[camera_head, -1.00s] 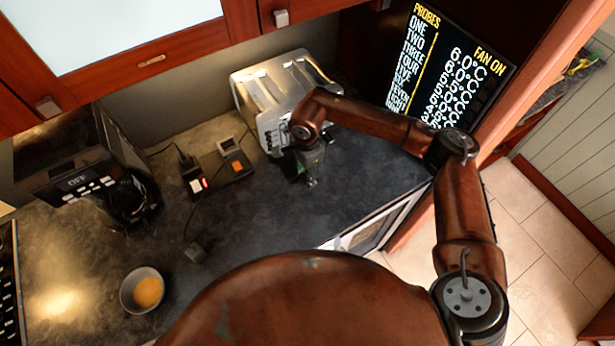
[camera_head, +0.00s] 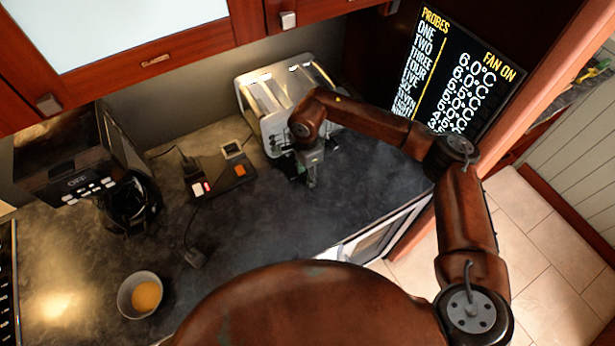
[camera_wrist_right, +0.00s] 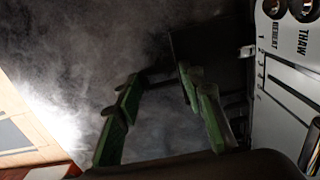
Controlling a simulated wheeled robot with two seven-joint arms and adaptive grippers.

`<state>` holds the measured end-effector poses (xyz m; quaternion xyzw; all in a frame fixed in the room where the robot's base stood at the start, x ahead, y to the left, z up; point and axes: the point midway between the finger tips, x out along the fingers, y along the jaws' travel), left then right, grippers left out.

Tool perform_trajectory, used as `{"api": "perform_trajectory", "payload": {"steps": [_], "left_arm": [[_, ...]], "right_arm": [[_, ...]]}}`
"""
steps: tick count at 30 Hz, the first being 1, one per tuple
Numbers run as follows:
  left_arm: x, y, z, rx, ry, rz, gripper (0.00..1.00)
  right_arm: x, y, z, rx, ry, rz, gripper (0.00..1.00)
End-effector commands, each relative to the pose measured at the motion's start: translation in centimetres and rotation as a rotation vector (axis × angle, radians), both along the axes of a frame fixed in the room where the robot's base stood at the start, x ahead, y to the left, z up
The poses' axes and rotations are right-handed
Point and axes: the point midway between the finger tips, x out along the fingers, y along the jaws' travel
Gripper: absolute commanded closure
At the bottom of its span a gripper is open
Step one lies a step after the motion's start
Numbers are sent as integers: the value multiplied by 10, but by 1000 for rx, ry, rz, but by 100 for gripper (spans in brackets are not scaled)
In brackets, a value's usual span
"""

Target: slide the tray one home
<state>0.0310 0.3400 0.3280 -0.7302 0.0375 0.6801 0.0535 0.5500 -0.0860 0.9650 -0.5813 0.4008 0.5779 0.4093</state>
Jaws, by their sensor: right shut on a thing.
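The tray appears to be a thin dark plate (camera_wrist_right: 205,38) that sticks out low from the toaster's side in the right wrist view. The steel toaster (camera_head: 280,105) stands at the back of the counter, and its control side shows at the right of the wrist view (camera_wrist_right: 288,95). My right gripper (camera_head: 311,183) is low over the counter at the toaster's near side. Its green fingers (camera_wrist_right: 160,78) stand apart around a dark edge that seems to be the tray's. The exact contact is dark and hard to see. My left gripper is not in view.
A coffee machine (camera_head: 85,165) stands at the left, and a bowl (camera_head: 126,299) with something yellow sits near the front. A small dark device (camera_head: 219,184) with a cable lies left of the toaster. A probe screen (camera_head: 455,75) stands behind my right arm.

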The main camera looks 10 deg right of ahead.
Motion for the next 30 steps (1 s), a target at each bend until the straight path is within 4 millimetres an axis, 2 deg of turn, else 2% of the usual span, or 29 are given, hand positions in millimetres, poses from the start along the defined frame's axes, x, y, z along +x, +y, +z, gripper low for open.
{"api": "perform_trajectory", "payload": {"steps": [16, 30], "left_arm": [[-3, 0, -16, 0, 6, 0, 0], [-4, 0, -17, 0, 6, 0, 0]], "right_arm": [[20, 8, -1, 1, -1, 0, 100], [22, 9, 0, 1, -1, 1, 100]]}}
